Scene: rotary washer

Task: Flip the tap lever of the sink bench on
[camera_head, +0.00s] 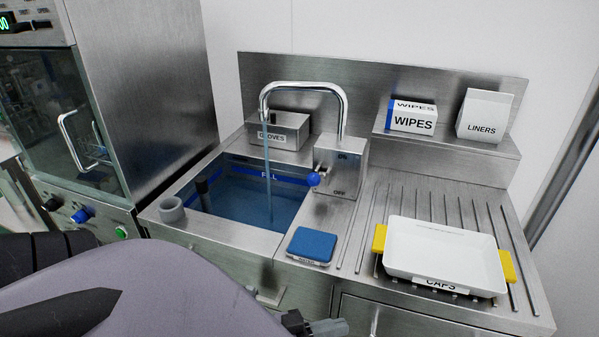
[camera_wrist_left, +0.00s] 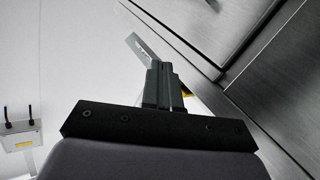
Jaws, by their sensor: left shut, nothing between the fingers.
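The tap lever with its blue ball knob (camera_head: 313,179) sticks out on the left side of a steel tap box (camera_head: 350,165), marked ON above and OFF below. I cannot tell exactly which mark the lever sits at. The curved chrome spout (camera_head: 303,87) stands over the basin, and a thin stream of water (camera_head: 267,170) falls from it. My left gripper (camera_head: 318,326) is at the bottom edge, low in front of the bench and well apart from the lever. It is shut and empty, and it also shows in the left wrist view (camera_wrist_left: 162,82). My right gripper is out of view.
The basin holds blue water (camera_head: 240,195) below a FILL line. A blue pad (camera_head: 312,245) lies on the front rim. A white CAPS tray (camera_head: 440,256) with yellow handles sits on the ribbed drainboard. A GLOVES box (camera_head: 280,130) is behind; a steel cabinet (camera_head: 145,85) stands left.

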